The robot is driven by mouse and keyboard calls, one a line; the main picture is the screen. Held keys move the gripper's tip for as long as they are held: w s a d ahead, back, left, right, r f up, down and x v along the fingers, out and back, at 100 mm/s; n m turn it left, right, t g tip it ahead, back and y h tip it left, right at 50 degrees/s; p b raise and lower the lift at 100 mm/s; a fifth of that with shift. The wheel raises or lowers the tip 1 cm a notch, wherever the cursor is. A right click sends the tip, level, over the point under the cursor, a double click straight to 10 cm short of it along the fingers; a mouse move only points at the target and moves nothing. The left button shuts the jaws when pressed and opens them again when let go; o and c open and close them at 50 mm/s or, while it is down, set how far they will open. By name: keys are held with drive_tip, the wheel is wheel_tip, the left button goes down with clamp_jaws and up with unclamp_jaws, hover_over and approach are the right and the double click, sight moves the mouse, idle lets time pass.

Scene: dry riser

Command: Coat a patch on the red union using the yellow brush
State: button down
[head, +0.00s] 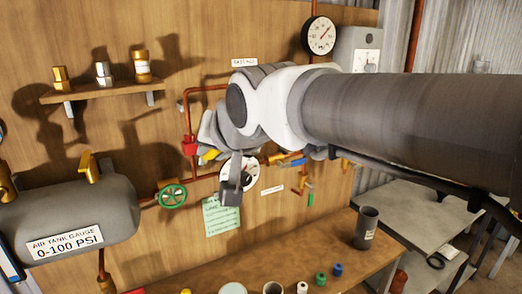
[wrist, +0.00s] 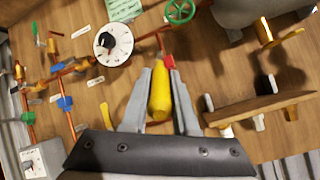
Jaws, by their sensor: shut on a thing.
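The red union (head: 189,145) sits on the copper pipe on the wooden wall panel, left of my gripper in the head view. My gripper (head: 208,140) is partly covered by my own arm. In the wrist view my gripper (wrist: 163,75) is shut on the yellow brush (wrist: 160,97). The brush also shows as a small yellow piece in the head view (head: 209,156). The red union (wrist: 169,62) shows just beyond the brush's far end in the wrist view. The brush tip is hidden, and I cannot tell whether it touches the union.
A green handwheel valve (head: 172,195) and a grey air tank (head: 75,215) are at lower left. A shelf (head: 100,93) with brass fittings is at upper left. A round dial (wrist: 114,44) is near my gripper. A bench (head: 310,255) with small pots stands below.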

drive_tip(key=shift+w+a+p, duration=0.25)
drive_tip(key=shift+w+a, duration=0.2)
drive_tip(key=shift+w, duration=0.25)
drive_tip(key=shift+w+a+p, duration=0.3)
drive_tip(key=shift+w+a, duration=0.15)
drive_tip(key=shift+w, duration=0.3)
drive_tip(key=shift+w+a+p, duration=0.25)
drive_tip(key=shift+w+a, duration=0.2)
drive_tip(key=shift+w, duration=0.25)
drive_tip(key=shift+w+a, duration=0.35)
drive_tip(key=shift+w, duration=0.25)
drive_tip(key=shift+w+d, duration=0.15)
drive_tip(key=shift+d, duration=0.25)
drive_tip(key=shift+s+a, duration=0.35)
drive_tip(key=shift+a, duration=0.45)
idle(0.9)
